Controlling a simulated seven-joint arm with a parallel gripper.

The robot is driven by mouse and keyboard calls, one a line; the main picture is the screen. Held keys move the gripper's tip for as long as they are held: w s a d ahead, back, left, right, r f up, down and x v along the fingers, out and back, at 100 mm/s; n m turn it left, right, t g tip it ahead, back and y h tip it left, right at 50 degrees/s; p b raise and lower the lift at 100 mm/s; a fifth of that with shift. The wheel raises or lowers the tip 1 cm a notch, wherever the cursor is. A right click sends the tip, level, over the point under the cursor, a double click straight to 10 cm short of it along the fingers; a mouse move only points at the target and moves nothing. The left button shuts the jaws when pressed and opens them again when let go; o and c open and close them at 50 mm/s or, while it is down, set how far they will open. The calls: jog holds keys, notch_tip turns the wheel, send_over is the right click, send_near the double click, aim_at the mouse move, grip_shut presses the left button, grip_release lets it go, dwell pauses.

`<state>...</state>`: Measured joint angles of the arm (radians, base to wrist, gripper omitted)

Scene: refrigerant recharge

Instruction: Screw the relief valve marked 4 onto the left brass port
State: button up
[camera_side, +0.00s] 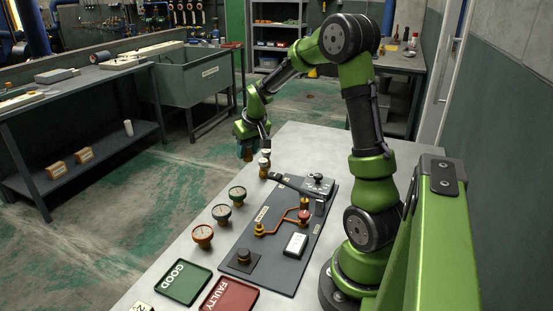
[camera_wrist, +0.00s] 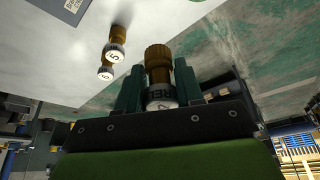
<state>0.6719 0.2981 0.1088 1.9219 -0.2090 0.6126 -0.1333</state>
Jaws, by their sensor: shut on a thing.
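My gripper (camera_wrist: 158,88) is shut on a relief valve (camera_wrist: 158,60) with a ribbed brass end and a white band. Part of its lettering shows in the wrist view; its number is partly hidden by the gripper. In the side view my gripper (camera_side: 248,146) holds the valve (camera_side: 247,155) in the air by the table's far left edge. Two other valves, one marked 5 (camera_wrist: 115,50) and one that looks marked 6 (camera_wrist: 105,72), stand close by on the table. The left brass port (camera_side: 259,230) stands on the dark plate (camera_side: 275,262), well away from my gripper, with nothing visible on it.
Three gauges, green (camera_side: 237,194), grey-blue (camera_side: 222,214) and orange (camera_side: 202,236), line the plate's left side. A black-handled tool (camera_side: 290,185) lies across the plate's far end. Green GOOD (camera_side: 183,282) and red FAULTY (camera_side: 229,298) trays lie at the front.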

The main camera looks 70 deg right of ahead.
jog(key=s+a+n+y, duration=0.2)
jog(key=s+a+n, duration=0.1)
jog(key=a+n, duration=0.2)
jog(key=s+a+f+n+y, duration=0.1)
jog(key=s+a+n+y, duration=0.1)
jog(key=s+a+n, duration=0.2)
jog(key=s+a+n+g+y, duration=0.1)
jog(key=s+a+n+y, duration=0.1)
jog(key=s+a+n, duration=0.2)
jog(key=shift+s+a+f+n, duration=0.1)
jog(key=shift+a+f+n, duration=0.05)
jog(key=shift+a+n, duration=0.75)
jog(key=shift+s+a+f+n, duration=0.1)
jog(key=shift+a+f+n, duration=0.05)
jog(key=shift+a+n, duration=0.75)
jog(key=shift+a+n+g, duration=0.1)
jog(key=shift+n+g, duration=0.2)
jog(key=shift+n, duration=0.3)
jog(key=shift+f, duration=2.2)
jog(key=shift+n, duration=0.3)
jog(key=n+g, duration=0.1)
jog(key=n, duration=0.1)
jog(key=shift+n+y, duration=0.3)
